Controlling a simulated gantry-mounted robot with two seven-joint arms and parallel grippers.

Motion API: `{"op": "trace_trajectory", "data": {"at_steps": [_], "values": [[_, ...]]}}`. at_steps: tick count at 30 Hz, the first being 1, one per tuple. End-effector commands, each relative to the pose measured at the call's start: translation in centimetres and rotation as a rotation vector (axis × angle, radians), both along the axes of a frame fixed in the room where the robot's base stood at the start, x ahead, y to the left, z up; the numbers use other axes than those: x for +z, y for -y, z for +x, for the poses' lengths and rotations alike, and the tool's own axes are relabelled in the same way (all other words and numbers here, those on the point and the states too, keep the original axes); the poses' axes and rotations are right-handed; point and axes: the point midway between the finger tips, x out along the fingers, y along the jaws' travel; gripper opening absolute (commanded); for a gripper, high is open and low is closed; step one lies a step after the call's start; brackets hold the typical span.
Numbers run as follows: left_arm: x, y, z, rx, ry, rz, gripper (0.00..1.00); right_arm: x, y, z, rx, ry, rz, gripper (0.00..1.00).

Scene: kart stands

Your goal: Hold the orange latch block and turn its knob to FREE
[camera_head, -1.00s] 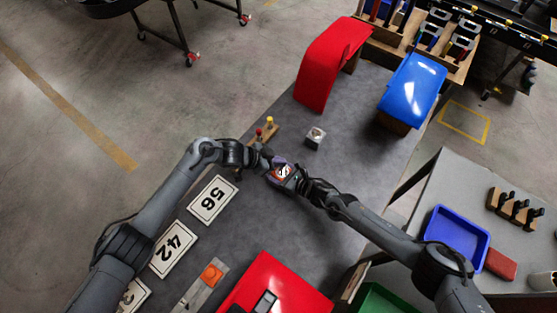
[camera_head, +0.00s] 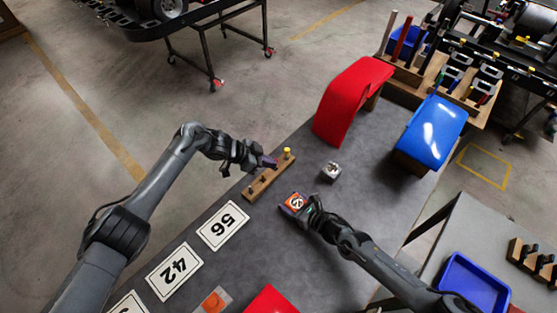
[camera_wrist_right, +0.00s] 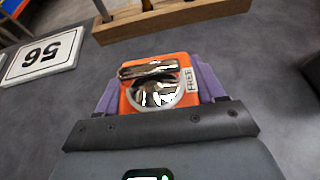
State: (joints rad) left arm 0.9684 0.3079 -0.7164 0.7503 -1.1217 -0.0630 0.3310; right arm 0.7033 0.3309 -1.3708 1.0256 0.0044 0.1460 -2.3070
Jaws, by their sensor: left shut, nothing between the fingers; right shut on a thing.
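The orange latch block (camera_head: 291,201) is between the purple fingers of my right gripper (camera_head: 299,207), over the grey table; I cannot tell if it touches the table. In the right wrist view the block (camera_wrist_right: 182,61) has a shiny round knob (camera_wrist_right: 157,91) with a metal bar lying roughly sideways across it. A white label reading FREE (camera_wrist_right: 191,81) is at the block's right side, close to the bar's right end. Part of the block is hidden by my gripper. My left gripper (camera_head: 270,162) is shut and empty, apart from the block, over a wooden peg rack.
The wooden peg rack (camera_head: 262,184) with a yellow-topped peg (camera_head: 287,152) lies up-left of the block. Number cards 56 (camera_head: 223,226) and 42 (camera_head: 174,270) lie left. Red (camera_head: 350,100) and blue (camera_head: 436,125) panels stand beyond.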

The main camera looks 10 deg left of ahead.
Motion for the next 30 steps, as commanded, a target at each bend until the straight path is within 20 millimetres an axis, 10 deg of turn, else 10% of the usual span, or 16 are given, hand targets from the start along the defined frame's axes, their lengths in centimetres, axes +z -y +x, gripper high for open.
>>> {"op": "trace_trajectory", "data": {"at_steps": [11,12,17,30], "values": [[0.40,-0.32,0.25,0.000,0.000,0.000,0.00,0.08,-0.07,0.00,0.001,0.001,0.002,0.31],[0.40,-0.32,0.25,0.000,0.000,0.000,0.00,0.07,-0.06,0.00,0.001,0.001,0.002,0.71],[0.39,-0.31,0.25,0.000,0.000,0.000,0.00,0.06,-0.06,0.00,0.001,0.000,0.001,0.96],[0.38,-0.30,0.25,0.000,0.000,-0.001,0.00,0.13,0.42,-0.24,0.000,0.000,0.000,0.98]]}}
